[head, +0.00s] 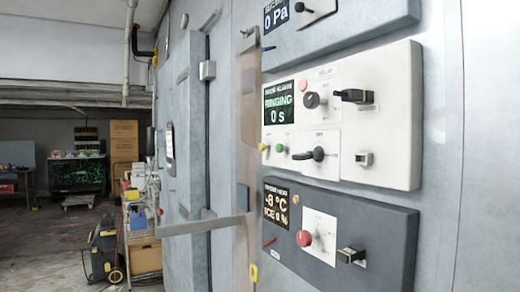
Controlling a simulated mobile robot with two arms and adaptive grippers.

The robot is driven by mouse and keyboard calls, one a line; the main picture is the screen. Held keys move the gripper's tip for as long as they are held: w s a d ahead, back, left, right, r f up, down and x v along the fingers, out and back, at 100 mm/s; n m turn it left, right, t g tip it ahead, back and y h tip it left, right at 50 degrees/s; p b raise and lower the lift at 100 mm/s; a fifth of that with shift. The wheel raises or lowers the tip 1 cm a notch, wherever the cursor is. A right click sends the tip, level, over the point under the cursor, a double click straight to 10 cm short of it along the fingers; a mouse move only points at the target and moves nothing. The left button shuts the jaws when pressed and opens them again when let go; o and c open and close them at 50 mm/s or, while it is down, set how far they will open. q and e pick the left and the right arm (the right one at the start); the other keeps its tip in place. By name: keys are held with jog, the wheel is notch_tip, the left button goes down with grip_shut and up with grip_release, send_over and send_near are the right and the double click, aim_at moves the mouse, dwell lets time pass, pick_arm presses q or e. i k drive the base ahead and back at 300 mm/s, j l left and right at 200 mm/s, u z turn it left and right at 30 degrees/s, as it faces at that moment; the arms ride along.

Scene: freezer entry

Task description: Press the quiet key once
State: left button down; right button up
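The white alarm panel (397,130) is mounted on the grey wall at right. Its dark display (278,106) shows green text reading "RINGING 0 s". On this panel are a reddish button (303,85), a black knob (312,100), a black lever-like part (355,96), a yellow button (263,147), a green button (280,148), a lower black knob (317,154) and a small grey fitting (364,159). I cannot read any label that marks the quiet key. Neither my left nor my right gripper is in the head view.
A dark grey panel (390,235) below has a display (277,207), a red button (303,238) and a black fitting (351,254). Another panel (370,15) sits above. A grey bar (205,226) juts from the door.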

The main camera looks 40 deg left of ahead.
aim_at(262, 147)
jog(key=k+j, duration=0.1)
jog(key=j, duration=0.2)
jog(key=k+j, duration=0.15)
jog(key=j, duration=0.2)
jog(key=i+j, duration=0.1)
jog(key=j, duration=0.4)
jog(key=i+j, duration=0.1)
jog(key=j, duration=0.35)
jog(key=i+j+z, duration=0.1)
jog(key=j, duration=0.4)
